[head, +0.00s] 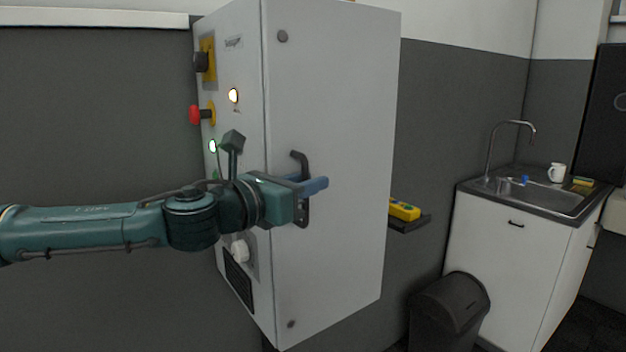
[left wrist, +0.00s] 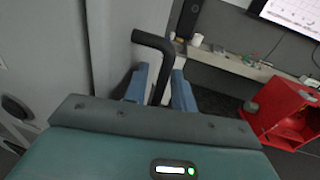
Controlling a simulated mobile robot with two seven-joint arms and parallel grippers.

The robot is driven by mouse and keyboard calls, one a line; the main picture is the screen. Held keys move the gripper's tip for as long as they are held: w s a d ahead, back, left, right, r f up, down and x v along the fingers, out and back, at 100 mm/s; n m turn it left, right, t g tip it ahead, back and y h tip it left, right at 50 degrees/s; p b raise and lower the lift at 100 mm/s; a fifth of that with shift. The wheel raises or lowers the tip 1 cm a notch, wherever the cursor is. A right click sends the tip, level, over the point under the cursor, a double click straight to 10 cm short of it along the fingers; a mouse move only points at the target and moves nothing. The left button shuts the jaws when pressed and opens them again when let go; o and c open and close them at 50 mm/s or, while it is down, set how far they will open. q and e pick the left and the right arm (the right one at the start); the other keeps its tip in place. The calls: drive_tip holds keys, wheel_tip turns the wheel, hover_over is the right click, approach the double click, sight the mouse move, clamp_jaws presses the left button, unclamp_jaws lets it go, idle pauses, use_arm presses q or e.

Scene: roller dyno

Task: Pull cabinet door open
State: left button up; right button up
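The cabinet (head: 330,90) is a tall light grey box on the wall, and its door looks shut in the head view. A dark bracket-shaped handle (head: 304,213) stands upright on the door's left part. My left gripper (head: 306,184) is at the handle, with its blue fingers on either side of the bar. In the left wrist view the handle (left wrist: 154,41) passes between the two fingertips (left wrist: 161,80), with a small gap showing on one side, so the gripper looks open around it. My right gripper is in neither view.
The cabinet's left side carries a red knob (head: 195,114), lamps and switches. Right of it are a small shelf with a yellow device (head: 404,210), a black bin (head: 450,305) and a sink counter (head: 515,245). The left wrist view shows a red box (left wrist: 290,112).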

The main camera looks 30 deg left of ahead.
use_arm(q)
drive_tip(key=shift+s, duration=0.1)
clamp_jaws()
idle(0.5)
